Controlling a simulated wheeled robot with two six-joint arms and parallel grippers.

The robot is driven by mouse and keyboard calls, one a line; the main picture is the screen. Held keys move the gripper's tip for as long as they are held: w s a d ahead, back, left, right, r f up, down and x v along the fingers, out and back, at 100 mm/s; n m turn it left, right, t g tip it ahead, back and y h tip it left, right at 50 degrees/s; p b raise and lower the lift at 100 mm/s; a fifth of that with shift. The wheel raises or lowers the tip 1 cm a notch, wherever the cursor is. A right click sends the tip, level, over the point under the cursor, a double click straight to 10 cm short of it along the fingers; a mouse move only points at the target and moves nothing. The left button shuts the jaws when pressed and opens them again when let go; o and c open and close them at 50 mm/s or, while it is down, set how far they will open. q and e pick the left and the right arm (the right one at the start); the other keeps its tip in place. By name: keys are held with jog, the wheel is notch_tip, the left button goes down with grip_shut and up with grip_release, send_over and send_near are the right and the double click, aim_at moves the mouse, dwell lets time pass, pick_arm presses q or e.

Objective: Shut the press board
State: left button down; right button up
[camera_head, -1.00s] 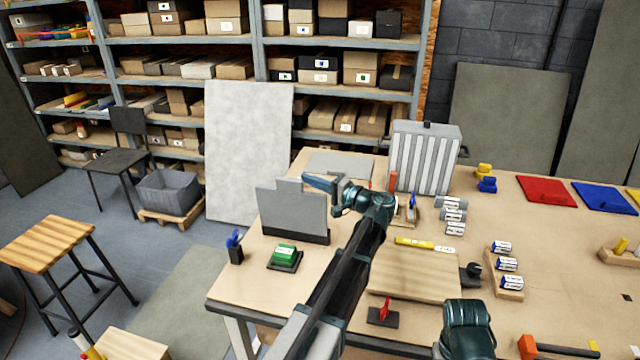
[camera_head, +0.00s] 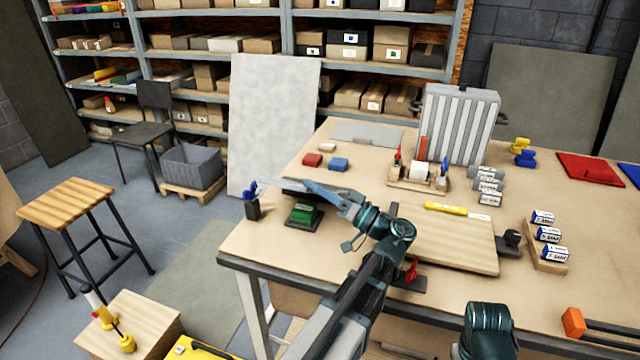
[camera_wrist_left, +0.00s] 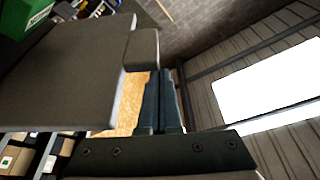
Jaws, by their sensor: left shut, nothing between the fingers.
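My left gripper (camera_head: 312,187) is shut and empty, close against the panel. In the left wrist view the grey panel (camera_wrist_left: 62,75) with its tab (camera_wrist_left: 142,50) fills the left side, and the shut fingers (camera_wrist_left: 165,95) lie beside the tab; I cannot tell if they touch. Only a dark green link of my right arm shows, its gripper out of view.
A green block on a dark stand (camera_head: 304,213) and a blue-topped holder (camera_head: 251,203) stand close to the panel. Red (camera_head: 312,160) and blue (camera_head: 338,164) blocks lie behind it. A wooden board (camera_head: 440,240) and a ribbed grey panel (camera_head: 458,125) are to the right.

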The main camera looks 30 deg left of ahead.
pick_arm(q)
jog(key=shift+n, duration=0.6)
jog(key=shift+s+d+f+b, duration=0.15)
jog(key=shift+s+f+b, duration=0.4)
jog(key=shift+f+b, duration=0.3)
jog(key=shift+s+d+f+b, duration=0.1)
jog(key=shift+s+f+b, duration=0.45)
jog(key=shift+f, duration=0.35)
pick_arm(e)
jog(key=shift+f, duration=1.95)
pick_arm(q)
jog(key=shift+w+r, duration=0.1)
pick_arm(e)
jog(key=shift+r, duration=0.1)
